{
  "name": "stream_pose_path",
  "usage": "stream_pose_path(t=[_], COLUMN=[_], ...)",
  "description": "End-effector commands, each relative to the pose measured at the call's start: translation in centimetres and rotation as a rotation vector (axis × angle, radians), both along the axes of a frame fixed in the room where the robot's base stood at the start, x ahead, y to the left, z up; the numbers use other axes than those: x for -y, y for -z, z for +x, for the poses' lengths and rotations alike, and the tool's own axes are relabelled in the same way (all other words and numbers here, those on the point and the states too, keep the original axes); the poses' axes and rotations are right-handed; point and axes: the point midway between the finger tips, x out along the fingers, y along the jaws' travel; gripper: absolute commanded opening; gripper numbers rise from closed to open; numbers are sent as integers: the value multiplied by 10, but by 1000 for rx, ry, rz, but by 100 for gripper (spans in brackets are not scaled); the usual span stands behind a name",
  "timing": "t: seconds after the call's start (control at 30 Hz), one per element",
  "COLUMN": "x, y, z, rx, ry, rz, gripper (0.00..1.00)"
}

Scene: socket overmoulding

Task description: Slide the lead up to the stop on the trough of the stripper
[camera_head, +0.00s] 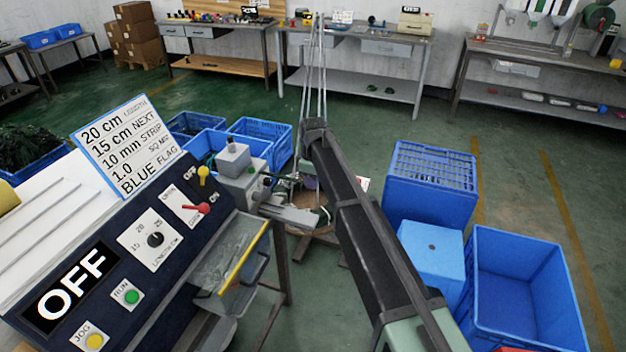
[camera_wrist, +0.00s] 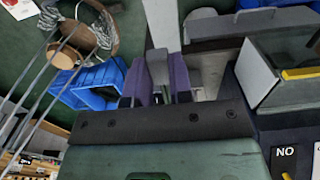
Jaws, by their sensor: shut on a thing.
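The stripper (camera_head: 237,162) is the grey machine beyond the control panel in the head view. Its pale trough (camera_head: 290,213) reaches right toward my arm. In the wrist view the purple fingers of my gripper (camera_wrist: 160,82) are close together, in front of grey machine parts. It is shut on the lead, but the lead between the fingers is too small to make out. The stop and the lead's tip cannot be made out.
A control panel (camera_head: 150,240) with an OFF sign and a written card (camera_head: 125,145) stand at left. Blue crates stand right of my arm (camera_head: 525,290) and behind the stripper (camera_head: 262,130). A round brown stand (camera_head: 320,236) is below the gripper.

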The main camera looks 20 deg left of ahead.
Motion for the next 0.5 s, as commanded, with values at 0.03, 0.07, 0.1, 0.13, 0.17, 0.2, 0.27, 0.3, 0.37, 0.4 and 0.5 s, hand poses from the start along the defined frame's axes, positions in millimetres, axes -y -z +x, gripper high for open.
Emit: stream_pose_path(t=[0.03,0.07,0.1,0.13,0.17,0.2,0.27,0.3,0.37,0.4,0.5], x=[0,0,0,0,0,0,0,0,0,0,0], y=[28,37,47,54,62,69,78,82,84,84,82], z=[0,0,0,0,0,0,0,0,0,0,0], rx=[0,0,0,0,0,0,0,0,0,0,0], ry=[-2,-2,-3,-3,-3,-3,-3,-3,-3,-2,-2], rz=[0,0,0,0,0,0,0,0,0,0,0], gripper=[0,0,0,0,0,0,0,0,0,0,0])
